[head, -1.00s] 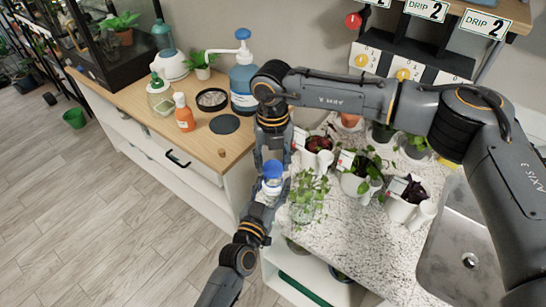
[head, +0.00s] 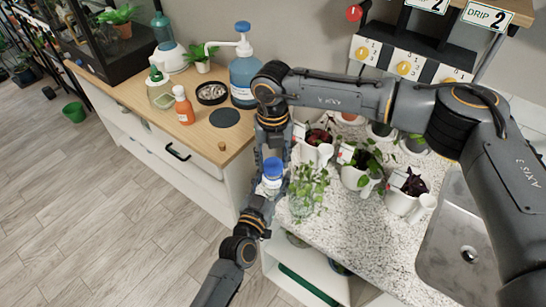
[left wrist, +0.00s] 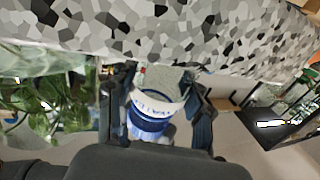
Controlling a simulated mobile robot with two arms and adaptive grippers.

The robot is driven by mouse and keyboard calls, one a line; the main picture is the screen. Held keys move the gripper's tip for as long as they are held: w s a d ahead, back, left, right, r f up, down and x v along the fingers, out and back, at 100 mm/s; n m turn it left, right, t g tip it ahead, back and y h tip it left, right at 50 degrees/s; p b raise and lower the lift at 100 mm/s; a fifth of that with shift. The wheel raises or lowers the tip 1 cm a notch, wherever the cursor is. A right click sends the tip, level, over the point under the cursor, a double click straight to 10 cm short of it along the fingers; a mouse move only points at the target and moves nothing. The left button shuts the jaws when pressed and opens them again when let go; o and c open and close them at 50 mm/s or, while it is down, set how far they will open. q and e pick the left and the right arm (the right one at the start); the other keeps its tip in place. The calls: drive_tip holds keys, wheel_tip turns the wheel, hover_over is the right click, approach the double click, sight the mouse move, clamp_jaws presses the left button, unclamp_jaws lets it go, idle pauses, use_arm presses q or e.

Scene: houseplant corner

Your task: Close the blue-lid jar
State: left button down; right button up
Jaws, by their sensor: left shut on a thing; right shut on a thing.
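The jar has a clear or whitish body (head: 271,187) and a blue lid (head: 273,166). It is near the middle of the head view, in front of the counter's left edge. The lid is at the top of the body; I cannot tell whether it is seated. My left gripper (head: 270,192) comes from below, shut around the jar body. My right gripper (head: 273,154) comes from above, shut on the lid, its fingers on both sides. In the left wrist view the jar (left wrist: 151,114) shows a white band and blue parts between my left fingers.
A speckled counter (head: 345,235) with several potted plants and a sink (head: 462,245) lies to the right. A leafy plant (head: 306,190) is close beside the jar. The wooden cabinet top (head: 205,140) at left holds bottles, including a blue pump bottle (head: 243,78). Floor is clear at lower left.

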drive_tip(key=shift+f, duration=0.6)
idle(0.3)
drive_tip(key=m, duration=1.6)
drive_tip(key=shift+s+m, duration=0.1)
drive_tip(key=shift+m, duration=0.3)
drive_tip(key=m, duration=0.6)
drive_tip(key=o, duration=0.7)
